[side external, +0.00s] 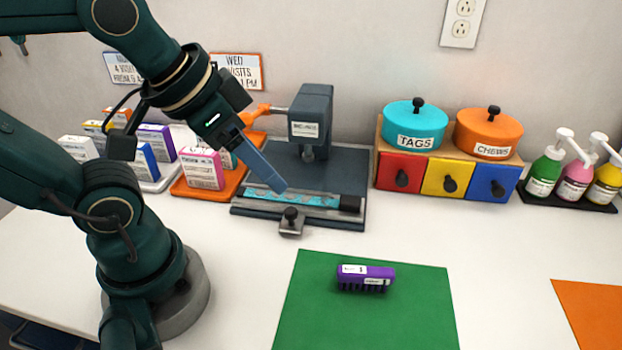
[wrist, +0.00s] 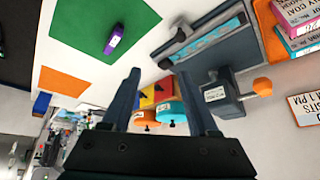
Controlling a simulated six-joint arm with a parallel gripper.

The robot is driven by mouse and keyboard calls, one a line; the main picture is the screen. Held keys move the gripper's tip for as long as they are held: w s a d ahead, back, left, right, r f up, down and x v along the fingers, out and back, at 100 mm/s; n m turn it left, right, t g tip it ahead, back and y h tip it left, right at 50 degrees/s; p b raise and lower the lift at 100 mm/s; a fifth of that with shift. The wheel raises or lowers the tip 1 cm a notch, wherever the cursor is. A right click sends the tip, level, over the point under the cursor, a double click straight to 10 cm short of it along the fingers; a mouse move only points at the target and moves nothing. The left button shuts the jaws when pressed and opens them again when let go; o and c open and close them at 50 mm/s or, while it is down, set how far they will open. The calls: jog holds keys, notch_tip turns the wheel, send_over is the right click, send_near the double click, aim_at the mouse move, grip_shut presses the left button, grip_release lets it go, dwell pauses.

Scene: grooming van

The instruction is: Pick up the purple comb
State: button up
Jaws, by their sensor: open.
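The purple comb (side external: 366,278) lies on the green mat (side external: 310,320), with dark teeth toward the front and white labels on it. In the wrist view the comb (wrist: 114,40) shows small on the green mat (wrist: 70,20), away from the fingers. My gripper (side external: 276,186) is raised over the dark press, up and to the left of the comb. In the wrist view its two fingers (wrist: 160,88) stand wide apart with nothing between them.
A dark press (side external: 350,180) with a metal clamp stands behind the mat. Colored drawers (side external: 446,178) with round tubs on top and pump bottles (side external: 575,180) are at the back right. Boxes on trays (side external: 200,190) stand back left. An orange mat (side external: 590,310) lies right; white table between is clear.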

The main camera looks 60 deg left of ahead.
jog(key=w+d+m+g, duration=0.1)
jog(key=w+d+m, duration=0.1)
jog(key=w, duration=0.3)
jog(key=m+g, duration=0.4)
send_over(367, 270)
jog(key=w+a, duration=0.1)
jog(key=a, duration=0.1)
notch_tip(367, 270, down, 7)
jog(key=shift+m+g, duration=0.4)
jog(key=shift+m, duration=0.1)
jog(key=f, duration=0.1)
jog(key=d+f, duration=0.1)
jog(key=f, duration=0.2)
jog(key=shift+s+d+f, duration=0.25)
jog(key=shift+s+d, duration=0.1)
jog(key=shift+d, duration=0.05)
jog(key=shift+s+d+f, duration=0.1)
jog(key=shift+s+f, duration=0.1)
jog(key=shift+f, duration=2.55)
jog(key=shift+c, duration=0.3)
grip_shut()
